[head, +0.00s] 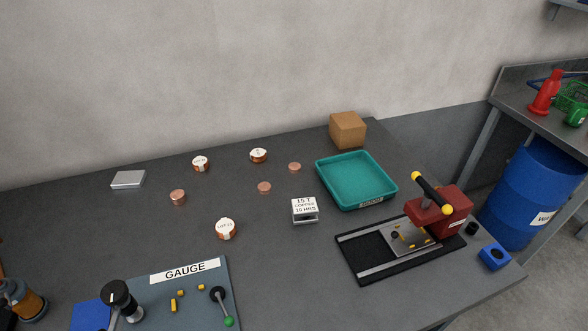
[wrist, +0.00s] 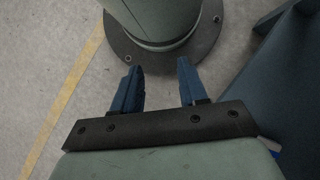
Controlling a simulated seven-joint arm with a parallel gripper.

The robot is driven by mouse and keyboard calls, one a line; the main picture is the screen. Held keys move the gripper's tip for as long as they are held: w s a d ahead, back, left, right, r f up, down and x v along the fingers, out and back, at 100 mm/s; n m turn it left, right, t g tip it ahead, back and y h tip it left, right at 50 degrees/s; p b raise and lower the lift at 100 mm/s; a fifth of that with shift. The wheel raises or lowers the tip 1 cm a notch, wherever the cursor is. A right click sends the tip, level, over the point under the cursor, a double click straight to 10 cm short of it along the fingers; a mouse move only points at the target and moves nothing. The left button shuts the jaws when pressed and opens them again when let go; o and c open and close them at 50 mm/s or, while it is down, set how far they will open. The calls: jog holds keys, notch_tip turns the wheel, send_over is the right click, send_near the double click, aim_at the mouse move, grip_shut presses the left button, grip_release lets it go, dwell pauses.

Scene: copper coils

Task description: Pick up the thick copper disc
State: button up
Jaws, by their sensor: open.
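Several copper pieces lie on the dark table in the head view. A plain copper disc (head: 178,197) at the left looks the thickest, with a visible side wall. Two plain discs, one in the middle (head: 264,187) and one farther back (head: 294,167), look thinner. Three copper pieces carry white labels: one at the back left (head: 201,163), one at the back middle (head: 258,155) and one nearer the front (head: 226,228). My gripper (wrist: 160,85) shows only in the wrist view, open and empty, above the floor beside a round base, away from the discs.
A teal tray (head: 378,199) stands right of the discs, with a cardboard box (head: 347,130) behind it. A label block (head: 305,210) stands in front. A red press (head: 445,212) is at right, a gauge mat (head: 205,290) at front left, a silver block (head: 128,179) at back left.

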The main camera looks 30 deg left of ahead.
dwell(0.3)
jog(key=o, duration=0.6)
jog(key=shift+w, duration=0.1)
